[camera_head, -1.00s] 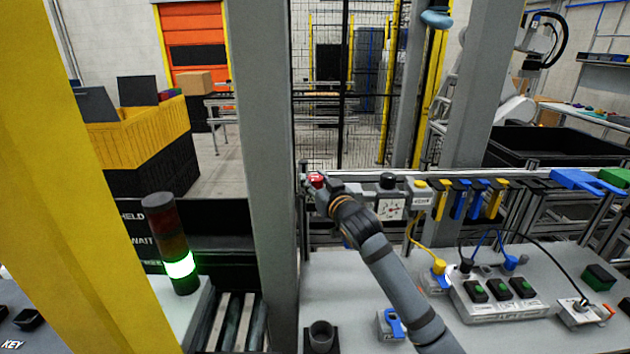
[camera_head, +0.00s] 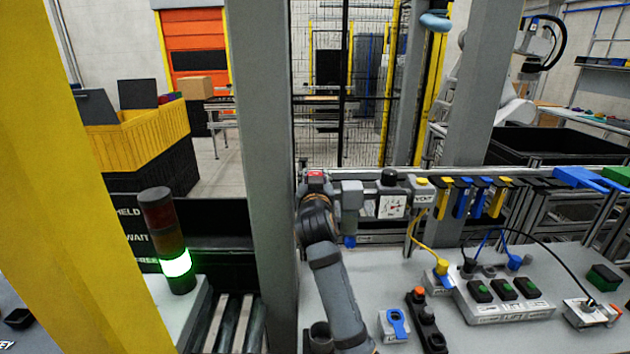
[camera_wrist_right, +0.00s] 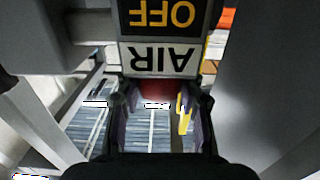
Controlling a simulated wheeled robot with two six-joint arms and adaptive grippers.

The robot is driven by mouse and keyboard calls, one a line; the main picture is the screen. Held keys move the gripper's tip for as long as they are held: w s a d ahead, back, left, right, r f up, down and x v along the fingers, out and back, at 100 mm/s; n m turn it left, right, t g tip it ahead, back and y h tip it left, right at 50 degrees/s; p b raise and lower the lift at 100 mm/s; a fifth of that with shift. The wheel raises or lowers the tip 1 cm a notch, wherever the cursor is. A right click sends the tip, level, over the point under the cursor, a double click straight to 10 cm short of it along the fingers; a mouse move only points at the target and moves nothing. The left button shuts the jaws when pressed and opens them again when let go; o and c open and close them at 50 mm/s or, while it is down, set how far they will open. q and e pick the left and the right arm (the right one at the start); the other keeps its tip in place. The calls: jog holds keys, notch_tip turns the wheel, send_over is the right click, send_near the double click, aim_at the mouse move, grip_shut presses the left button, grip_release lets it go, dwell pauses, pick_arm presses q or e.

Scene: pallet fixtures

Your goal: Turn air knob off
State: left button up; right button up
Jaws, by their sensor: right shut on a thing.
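The red air knob (camera_head: 316,175) sits on the rail unit beside the grey post in the head view. My right gripper (camera_head: 312,192) is at the knob, its fingers mostly hidden behind my wrist. In the right wrist view, the red knob (camera_wrist_right: 156,96) shows between the two fingers of the gripper (camera_wrist_right: 158,112), which is shut on it. A label reading AIR (camera_wrist_right: 160,59) and OFF, upside down, is just above the knob there. The knob's exact angle is hard to tell. My left gripper is not in view.
A grey post (camera_head: 265,190) stands close left of my right arm. To the right on the rail are a grey unit (camera_head: 351,196), a dial gauge (camera_head: 391,206) and yellow and blue clips. A grey bench below holds switch boxes and cables. A stack light (camera_head: 176,262) glows green.

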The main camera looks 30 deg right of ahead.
aim_at(315, 174)
jog(key=o, duration=1.2)
notch_tip(315, 174, up, 10)
